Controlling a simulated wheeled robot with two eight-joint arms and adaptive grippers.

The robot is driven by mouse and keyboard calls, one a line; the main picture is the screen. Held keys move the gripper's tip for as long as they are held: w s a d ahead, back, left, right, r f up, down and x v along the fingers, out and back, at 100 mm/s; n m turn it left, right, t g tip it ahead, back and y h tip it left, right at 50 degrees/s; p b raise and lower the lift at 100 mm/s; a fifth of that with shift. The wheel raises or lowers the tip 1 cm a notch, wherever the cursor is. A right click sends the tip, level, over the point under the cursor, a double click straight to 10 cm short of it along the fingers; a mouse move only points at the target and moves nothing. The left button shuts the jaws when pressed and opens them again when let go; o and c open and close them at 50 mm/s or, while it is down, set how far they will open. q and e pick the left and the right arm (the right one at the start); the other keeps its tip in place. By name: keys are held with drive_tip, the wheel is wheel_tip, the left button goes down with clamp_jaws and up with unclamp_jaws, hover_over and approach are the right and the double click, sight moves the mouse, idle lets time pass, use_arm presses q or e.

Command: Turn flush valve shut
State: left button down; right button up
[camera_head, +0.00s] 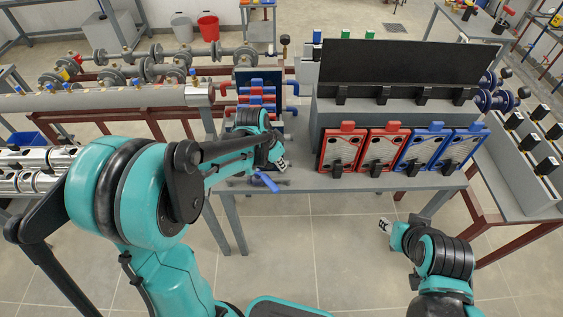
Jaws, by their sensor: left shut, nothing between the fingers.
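A blue lever handle (267,181), which looks like the flush valve's, shows at the front edge of the grey table, below my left gripper. The valve body is mostly hidden by my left arm. My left gripper (281,164) is shut and empty, just above and to the right of the lever; I cannot tell whether it touches it. My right gripper (385,226) hangs low over the floor at the right, in front of the table and away from the valve; its fingers are too small to read.
Behind my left arm stands a manifold with red and blue pipes (257,95). Red plates (382,147) and blue plates (420,148) lean in a rack to the right on the table (330,182). Free floor (335,245) lies in front.

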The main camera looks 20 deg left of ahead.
sight(266, 180)
use_arm(q)
wheel_tip(266, 180, down, 6)
drive_tip(key=s+a+b, duration=0.1)
drive_tip(key=b, duration=0.1)
drive_tip(key=shift+s, duration=0.2)
drive_tip(key=shift+a, duration=0.1)
drive_tip(key=shift+s, duration=0.1)
